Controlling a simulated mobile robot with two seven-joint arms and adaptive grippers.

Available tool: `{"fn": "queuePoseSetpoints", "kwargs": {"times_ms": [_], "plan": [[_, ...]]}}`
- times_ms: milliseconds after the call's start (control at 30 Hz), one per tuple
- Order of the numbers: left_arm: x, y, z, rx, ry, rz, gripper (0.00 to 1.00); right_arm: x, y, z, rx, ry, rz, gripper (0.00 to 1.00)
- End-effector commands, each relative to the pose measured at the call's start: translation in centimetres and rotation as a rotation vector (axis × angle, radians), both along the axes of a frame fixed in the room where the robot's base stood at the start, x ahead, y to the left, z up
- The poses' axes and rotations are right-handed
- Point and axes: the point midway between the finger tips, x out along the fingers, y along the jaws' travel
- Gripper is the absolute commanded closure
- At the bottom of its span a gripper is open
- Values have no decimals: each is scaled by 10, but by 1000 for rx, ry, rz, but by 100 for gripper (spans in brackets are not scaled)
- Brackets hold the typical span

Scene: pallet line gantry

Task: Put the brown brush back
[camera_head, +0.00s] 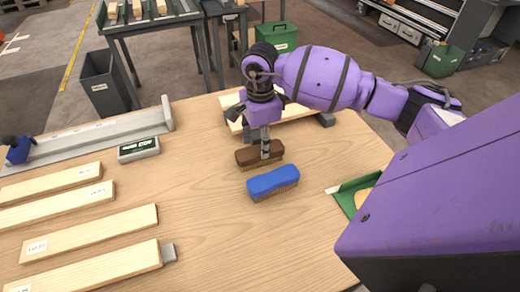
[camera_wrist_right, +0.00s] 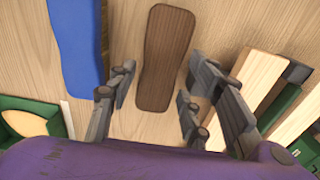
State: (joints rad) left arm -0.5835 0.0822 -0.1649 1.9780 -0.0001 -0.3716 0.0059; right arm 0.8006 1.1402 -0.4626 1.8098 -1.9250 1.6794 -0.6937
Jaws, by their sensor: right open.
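The brown brush (camera_head: 259,153) lies on the wooden table, just behind the blue brush (camera_head: 272,182). My right gripper (camera_head: 265,152) is above the brown brush, pointing down, and hides part of it. In the right wrist view the brown brush (camera_wrist_right: 165,58) lies between and ahead of the open fingers of the right gripper (camera_wrist_right: 155,95). The blue brush (camera_wrist_right: 77,50) is to its left there, apart from it. Whether the fingers touch the brown brush is unclear. My left gripper is not in view.
Several wooden boards (camera_head: 90,235) lie at the table's left. A grey fixture with a blue end (camera_head: 90,137) and a small grey box (camera_head: 138,149) lie behind them. A light board (camera_head: 290,108) lies behind the gripper. A green tray (camera_head: 350,193) is at the right.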

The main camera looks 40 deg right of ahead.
Motion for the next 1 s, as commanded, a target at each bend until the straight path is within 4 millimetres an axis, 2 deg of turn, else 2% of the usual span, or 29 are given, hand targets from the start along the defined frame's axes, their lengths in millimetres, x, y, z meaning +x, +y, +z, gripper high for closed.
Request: {"fn": "queuePoseSetpoints", "kwargs": {"times_ms": [33,200,400,567,1000], "plan": [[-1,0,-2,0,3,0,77,2,-1,12,-2,-5,0,54],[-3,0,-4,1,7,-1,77,1,0,48,-2,-4,0,54],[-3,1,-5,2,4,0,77,1,0,75,0,-1,0,54],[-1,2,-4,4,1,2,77,0,0,82,1,-1,0,54],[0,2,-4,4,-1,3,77,0,0,82,1,-1,-1,54]]}}
